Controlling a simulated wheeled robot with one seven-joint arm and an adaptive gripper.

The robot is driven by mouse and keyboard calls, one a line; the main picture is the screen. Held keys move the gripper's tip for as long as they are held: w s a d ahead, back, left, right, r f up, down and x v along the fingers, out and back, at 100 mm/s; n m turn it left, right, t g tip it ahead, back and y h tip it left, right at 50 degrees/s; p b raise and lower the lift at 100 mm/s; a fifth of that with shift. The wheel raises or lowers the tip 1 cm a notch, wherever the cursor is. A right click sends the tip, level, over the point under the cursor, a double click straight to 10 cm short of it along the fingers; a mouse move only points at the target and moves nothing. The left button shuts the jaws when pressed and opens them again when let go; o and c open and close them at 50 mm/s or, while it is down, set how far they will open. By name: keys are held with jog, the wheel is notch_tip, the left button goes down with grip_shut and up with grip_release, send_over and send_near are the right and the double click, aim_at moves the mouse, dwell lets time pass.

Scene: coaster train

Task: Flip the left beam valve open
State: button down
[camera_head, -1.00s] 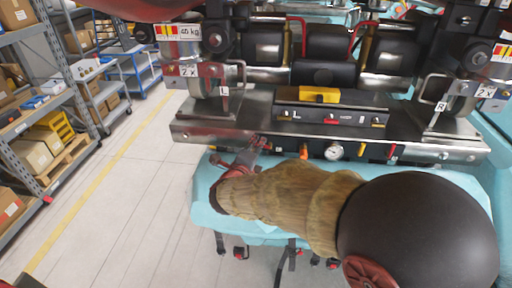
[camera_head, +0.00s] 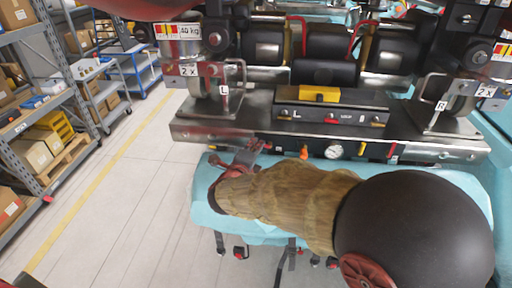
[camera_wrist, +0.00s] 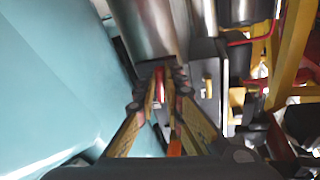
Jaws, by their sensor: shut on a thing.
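The beam (camera_head: 215,132) is a dark metal bar across the machine's front, with an L plate and an R plate above it. My gripper (camera_head: 257,148) reaches up to the beam's front face, left of the gauge. In the wrist view my gripper (camera_wrist: 163,82) has its fingertips close together around a small red part (camera_wrist: 159,84), which looks like the left beam valve's handle. The fingers hide most of it, so its exact angle cannot be told.
An orange knob (camera_head: 304,152) and a round white gauge (camera_head: 333,151) sit on the beam to the right of my gripper. A light blue body (camera_head: 205,190) lies below the beam. Shelves (camera_head: 45,130) stand at the left, with clear floor between.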

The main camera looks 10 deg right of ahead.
jog(key=shift+a+f+n+h+b, duration=0.1)
jog(key=shift+f+n+h+b, duration=0.4)
jog(key=shift+n, duration=0.6)
jog(key=shift+f, duration=0.1)
jog(key=c, duration=2)
grip_release()
jog(key=shift+o, duration=0.5)
jog(key=v, duration=1.2)
